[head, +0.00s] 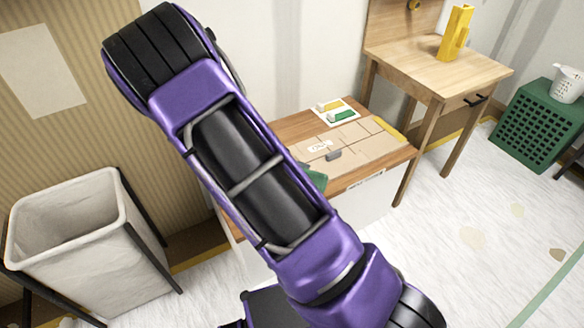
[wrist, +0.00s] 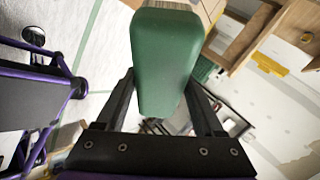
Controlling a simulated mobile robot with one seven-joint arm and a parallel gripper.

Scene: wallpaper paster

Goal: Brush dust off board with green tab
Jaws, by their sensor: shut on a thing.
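In the head view my purple arm hides the gripper. A dull green piece (head: 317,179) shows at the arm's edge over the low table; I cannot tell if it is the held thing. Tan flat boards (head: 352,146) lie on the low table, with a white label (head: 319,146) and a small grey piece (head: 334,155). A white card (head: 335,112) behind them carries a yellow piece (head: 329,105) and a green piece (head: 342,115). Dust is too small to tell.
The low wooden table (head: 285,128) is partly behind my arm. A taller wooden desk (head: 420,72) with a yellow stand (head: 455,33) is at back right. A pale bin (head: 85,245) stands left. Floor at right is clear.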

